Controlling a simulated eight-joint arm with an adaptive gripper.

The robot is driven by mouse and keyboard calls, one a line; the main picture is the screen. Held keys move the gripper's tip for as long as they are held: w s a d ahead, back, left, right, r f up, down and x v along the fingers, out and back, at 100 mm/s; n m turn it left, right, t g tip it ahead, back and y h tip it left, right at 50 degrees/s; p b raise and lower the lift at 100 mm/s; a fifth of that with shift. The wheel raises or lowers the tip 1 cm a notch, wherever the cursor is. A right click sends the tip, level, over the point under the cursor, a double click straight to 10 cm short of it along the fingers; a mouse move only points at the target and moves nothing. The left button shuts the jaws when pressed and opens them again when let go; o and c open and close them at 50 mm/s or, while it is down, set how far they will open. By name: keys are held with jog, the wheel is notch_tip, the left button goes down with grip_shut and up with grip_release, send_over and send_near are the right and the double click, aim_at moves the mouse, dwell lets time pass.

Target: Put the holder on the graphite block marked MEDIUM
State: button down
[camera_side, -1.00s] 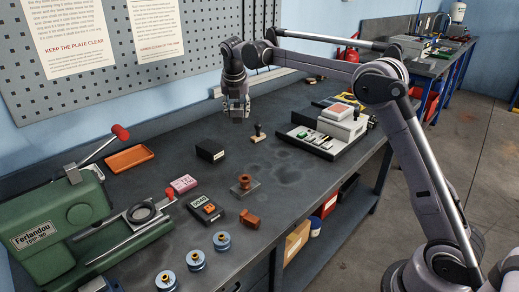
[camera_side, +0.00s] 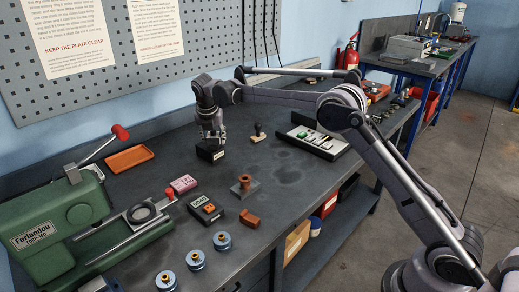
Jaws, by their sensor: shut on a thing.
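My gripper (camera_side: 211,141) points down over a black block (camera_side: 210,154) with a small white label and is shut on it. The block looks to be on or just above the bench; its label is too small to read. A second dark block (camera_side: 204,210) with a pale label and an orange piece on top lies nearer the green machine. A copper-coloured piece (camera_side: 245,182) stands upright on a small grey plate (camera_side: 246,191). I cannot tell for sure which piece is the holder or which block is marked MEDIUM.
A pink block (camera_side: 183,185) and a brown piece (camera_side: 249,219) lie nearby. Several blue round fixtures (camera_side: 194,259) stand in front. A green machine (camera_side: 64,226) fills the left, with an orange tray (camera_side: 130,159) behind. A stamp-like piece (camera_side: 257,133) and a pale tray (camera_side: 312,142) stand right.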

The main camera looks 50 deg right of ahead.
jog(key=shift+f, duration=0.15)
jog(key=c, duration=0.8)
grip_release()
